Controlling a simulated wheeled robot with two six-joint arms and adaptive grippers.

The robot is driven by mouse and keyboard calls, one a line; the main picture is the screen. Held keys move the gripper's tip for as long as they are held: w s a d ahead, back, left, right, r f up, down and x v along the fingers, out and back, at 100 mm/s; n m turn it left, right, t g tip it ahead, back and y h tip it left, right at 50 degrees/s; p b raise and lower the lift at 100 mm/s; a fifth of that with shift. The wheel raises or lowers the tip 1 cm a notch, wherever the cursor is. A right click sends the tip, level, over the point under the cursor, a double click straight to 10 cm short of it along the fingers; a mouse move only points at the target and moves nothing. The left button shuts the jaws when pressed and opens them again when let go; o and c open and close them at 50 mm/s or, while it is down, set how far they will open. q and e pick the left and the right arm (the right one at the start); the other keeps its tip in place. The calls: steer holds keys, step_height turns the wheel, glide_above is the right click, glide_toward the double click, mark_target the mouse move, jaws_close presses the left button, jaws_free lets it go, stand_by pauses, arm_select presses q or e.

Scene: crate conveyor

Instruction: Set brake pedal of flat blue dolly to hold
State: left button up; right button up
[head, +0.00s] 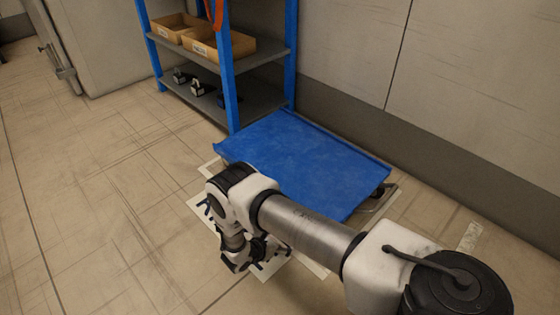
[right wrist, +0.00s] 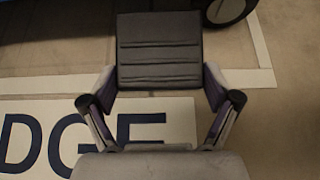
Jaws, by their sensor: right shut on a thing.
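The flat blue dolly (head: 305,160) stands on the floor beside the blue shelf rack, against the wall. Its black ribbed brake pedal (right wrist: 159,50) fills the upper middle of the right wrist view. My right gripper (right wrist: 160,92) has its two fingers at the left and right lower edges of the pedal and is shut on it. In the head view my right arm reaches across the dolly's near edge and hides the pedal. A dolly wheel (right wrist: 228,8) shows at the upper right of the wrist view. My left gripper is not in view.
A blue shelf rack (head: 233,75) with cardboard bins (head: 220,46) stands behind the dolly. White floor markings, with a lettered sign (right wrist: 100,135), lie below the gripper. The tiled floor (head: 80,220) at the left is clear.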

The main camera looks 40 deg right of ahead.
stand_by(0.4)
steer(key=o, duration=1.4)
steer(key=shift+f, duration=0.1)
steer(key=shift+o, duration=0.2)
steer(key=w+v, duration=0.1)
steer(key=v, duration=1.1)
steer(key=shift+s, duration=0.5)
